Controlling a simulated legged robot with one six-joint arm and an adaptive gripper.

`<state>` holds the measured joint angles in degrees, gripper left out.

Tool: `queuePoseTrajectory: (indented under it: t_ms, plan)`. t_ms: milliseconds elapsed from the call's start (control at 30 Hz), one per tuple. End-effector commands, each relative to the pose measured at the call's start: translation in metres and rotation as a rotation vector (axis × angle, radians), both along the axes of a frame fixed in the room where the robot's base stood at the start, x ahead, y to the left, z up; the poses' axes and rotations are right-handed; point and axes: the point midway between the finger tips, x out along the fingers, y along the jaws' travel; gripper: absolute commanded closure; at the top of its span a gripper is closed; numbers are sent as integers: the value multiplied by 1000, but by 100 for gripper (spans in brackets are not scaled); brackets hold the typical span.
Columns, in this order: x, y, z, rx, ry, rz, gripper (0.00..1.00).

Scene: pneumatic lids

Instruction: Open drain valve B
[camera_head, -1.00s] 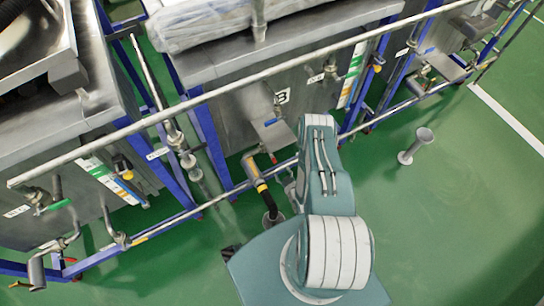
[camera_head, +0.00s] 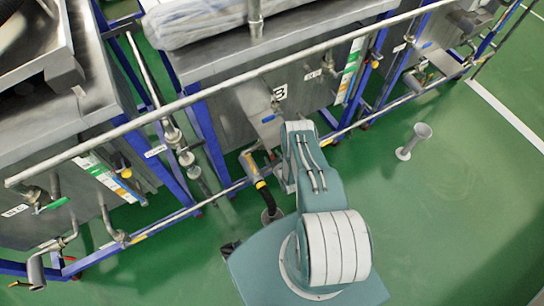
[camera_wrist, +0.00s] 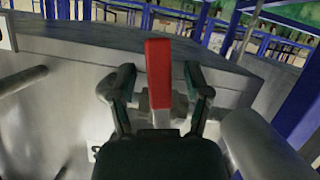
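A red valve handle (camera_wrist: 158,75) stands upright in the middle of the wrist view, in front of a metal tank wall. My gripper (camera_wrist: 160,85) is open, with one dark finger on each side of the handle. Gaps show between the handle and both fingers, and the handle's lower end meets a metal valve body. My gripper is hidden there behind my arm.
A long rail (camera_head: 150,118) runs across the tank fronts above my arm. A yellow-grey fitting with a black hose (camera_head: 264,193) is just left of my arm. A thick metal pipe (camera_wrist: 265,145) is close on the gripper's right. Green floor is clear at right, except a grey post (camera_head: 414,142).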

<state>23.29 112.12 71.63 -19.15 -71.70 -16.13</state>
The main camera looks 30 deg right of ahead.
Motion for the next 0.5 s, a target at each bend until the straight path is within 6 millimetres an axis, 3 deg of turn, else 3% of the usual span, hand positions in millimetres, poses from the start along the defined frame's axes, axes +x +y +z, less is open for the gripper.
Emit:
queuePoseTrajectory:
  t_ms: [33,133,500]
  plan:
    - [0,0,0,0,0,0,55]
    - [0,0,0,0,0,0,100]
    - [0,-1,0,-14,-1,1,100]
